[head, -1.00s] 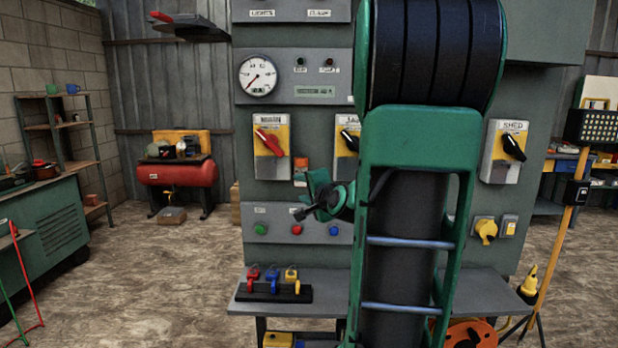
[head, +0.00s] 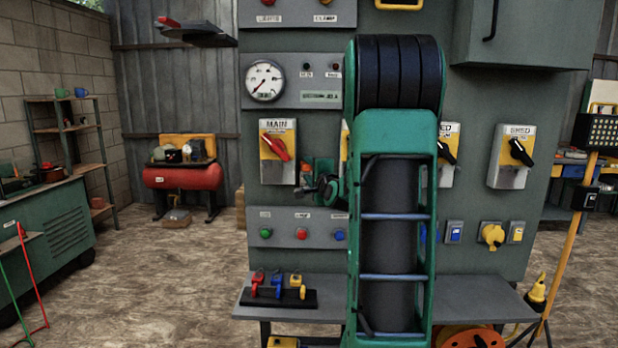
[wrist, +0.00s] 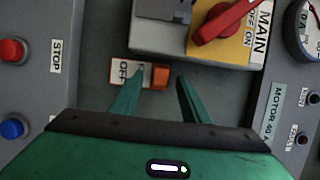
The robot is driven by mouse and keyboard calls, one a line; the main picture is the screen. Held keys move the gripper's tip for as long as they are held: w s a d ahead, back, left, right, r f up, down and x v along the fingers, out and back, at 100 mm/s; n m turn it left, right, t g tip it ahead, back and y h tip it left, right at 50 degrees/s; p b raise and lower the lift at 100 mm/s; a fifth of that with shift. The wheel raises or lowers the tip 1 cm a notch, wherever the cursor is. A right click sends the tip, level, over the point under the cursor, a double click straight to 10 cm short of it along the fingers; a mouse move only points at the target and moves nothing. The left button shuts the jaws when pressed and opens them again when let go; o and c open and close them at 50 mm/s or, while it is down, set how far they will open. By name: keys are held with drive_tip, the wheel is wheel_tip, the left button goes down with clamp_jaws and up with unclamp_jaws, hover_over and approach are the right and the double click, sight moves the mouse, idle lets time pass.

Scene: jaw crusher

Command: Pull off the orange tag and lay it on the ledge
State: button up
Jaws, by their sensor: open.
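The orange tag (wrist: 160,77) is a small block on the grey panel beside the MAIN switch, next to a white OFF label (wrist: 125,73). I cannot tell if the label is part of it. My gripper (wrist: 160,82) is open, with its green fingers on either side of the orange tag in the wrist view; contact cannot be told. The left finger partly covers the label. In the head view my gripper (head: 318,187) is at the panel right of the MAIN switch (head: 277,150), hiding most of the tag. The grey ledge (head: 490,297) runs below the panel.
A black rack (head: 273,298) with red, blue and yellow items stands on the ledge's left part. Push buttons (head: 301,233) sit just below my gripper. My arm hides the ledge's middle; its right part looks clear.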

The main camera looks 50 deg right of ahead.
drive_tip(key=shift+w+d, duration=0.25)
drive_tip(key=shift+w, duration=0.3)
clamp_jaws()
drive_tip(key=shift+s+a, duration=1.65)
drive_tip(key=shift+a, duration=0.25)
